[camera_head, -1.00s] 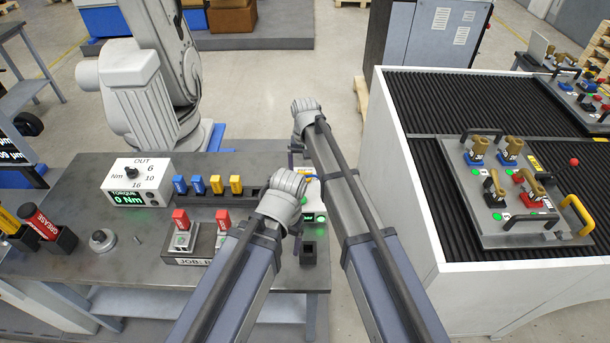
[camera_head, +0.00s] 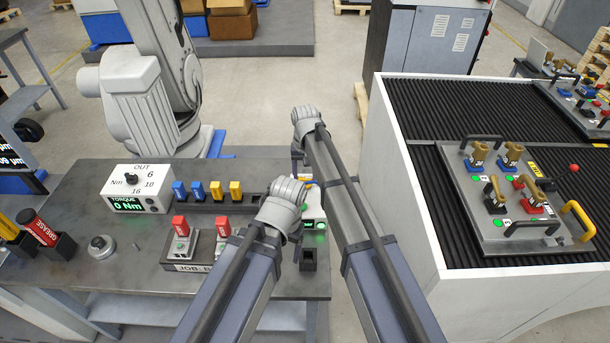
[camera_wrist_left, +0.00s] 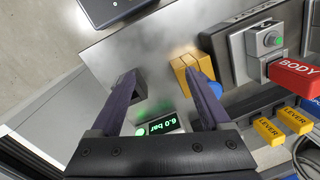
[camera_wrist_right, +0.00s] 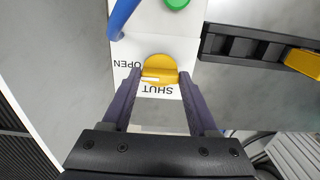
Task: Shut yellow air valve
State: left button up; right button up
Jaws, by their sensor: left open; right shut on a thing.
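The yellow air valve (camera_wrist_right: 158,66) is a round knob with a raised grip on a white panel in the right wrist view. OPEN is printed to its left and SHUT, upside down, below it. A white mark on the grip lies on the side towards OPEN. My right gripper (camera_wrist_right: 158,82) is shut on the knob, one finger on each side. In the head view my right gripper (camera_head: 297,158) largely hides the valve. My left gripper (camera_wrist_left: 163,88) is open and empty above the bench, and its right finger partly covers a yellow block (camera_wrist_left: 187,67).
A green button (camera_wrist_right: 176,3) and a blue hose (camera_wrist_right: 122,16) are beside the valve. A display (camera_wrist_left: 160,127) reads 6.0 bar. The bench (camera_head: 120,240) holds a torque box (camera_head: 137,190) and coloured levers in a rail. A fixture tray (camera_head: 470,215) lies on the right-hand conveyor.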

jog(key=shift+c, duration=0.6)
jog(key=shift+n, duration=0.4)
jog(key=n, duration=0.8)
jog(key=shift+n, duration=0.3)
jog(key=n, duration=0.4)
jog(key=shift+n, duration=2.2)
